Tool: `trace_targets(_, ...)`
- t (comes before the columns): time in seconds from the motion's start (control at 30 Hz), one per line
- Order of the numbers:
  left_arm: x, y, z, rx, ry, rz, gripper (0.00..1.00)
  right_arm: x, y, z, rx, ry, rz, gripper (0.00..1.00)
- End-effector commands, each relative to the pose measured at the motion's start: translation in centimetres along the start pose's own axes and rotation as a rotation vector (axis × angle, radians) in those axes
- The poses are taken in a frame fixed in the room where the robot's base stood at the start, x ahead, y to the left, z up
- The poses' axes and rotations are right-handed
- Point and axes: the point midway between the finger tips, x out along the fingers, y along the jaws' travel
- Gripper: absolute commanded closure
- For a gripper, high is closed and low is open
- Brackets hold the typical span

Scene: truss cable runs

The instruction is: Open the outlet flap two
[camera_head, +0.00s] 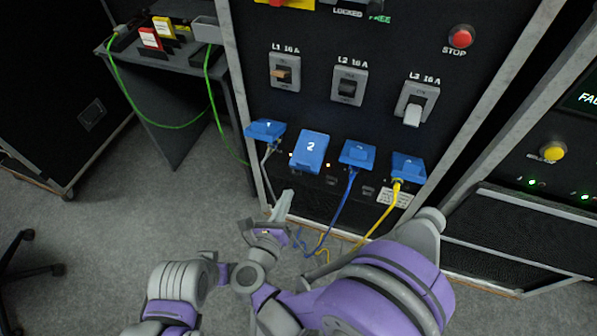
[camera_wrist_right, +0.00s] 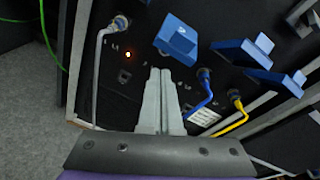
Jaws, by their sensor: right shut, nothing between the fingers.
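Outlet flap two (camera_head: 310,151) is a blue cover marked 2 on the black power panel. It hangs down at a different tilt from the other blue flaps, and its outlet is hidden. My right gripper (camera_head: 283,205) is shut and empty, below flap two and slightly to its left. In the right wrist view the flap (camera_wrist_right: 177,41) is just beyond and above the pressed-together grey fingers (camera_wrist_right: 161,98), with a gap. My left arm is partly visible at lower left; I cannot make out its fingers.
Raised blue flaps 1 (camera_head: 265,130), 3 (camera_head: 357,154) and 4 (camera_head: 408,168) have grey, blue and yellow cables below them. Breaker switches (camera_head: 348,86) sit above. A desk (camera_head: 180,62) with a green cable stands left. The floor (camera_head: 80,225) at left is mostly clear.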

Motion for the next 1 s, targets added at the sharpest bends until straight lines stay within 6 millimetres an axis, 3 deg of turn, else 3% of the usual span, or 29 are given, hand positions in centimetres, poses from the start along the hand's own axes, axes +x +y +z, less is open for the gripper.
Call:
trace_targets(0.2,0.6,0.0,0.2,0.000,-0.002,0.000,0.50,-1.8,0.3,-2.5,0.363,-0.017,-0.033,1.00)
trace_targets(0.37,0.7,0.0,0.2,0.000,-0.002,0.000,0.50,-1.9,0.2,-2.9,0.447,-0.021,-0.042,1.00)
trace_targets(0.57,0.9,0.0,0.3,0.000,-0.003,0.000,0.50,0.7,-0.1,-3.0,0.449,-0.020,-0.046,1.00)
trace_targets(0.9,1.9,0.0,0.5,0.000,-0.006,0.000,0.50,8.0,-0.3,-2.9,0.448,-0.020,-0.045,1.00)
trace_targets(1.0,1.5,0.0,0.4,0.000,-0.005,0.000,0.50,7.3,-0.9,-1.3,0.449,-0.021,-0.039,1.00)
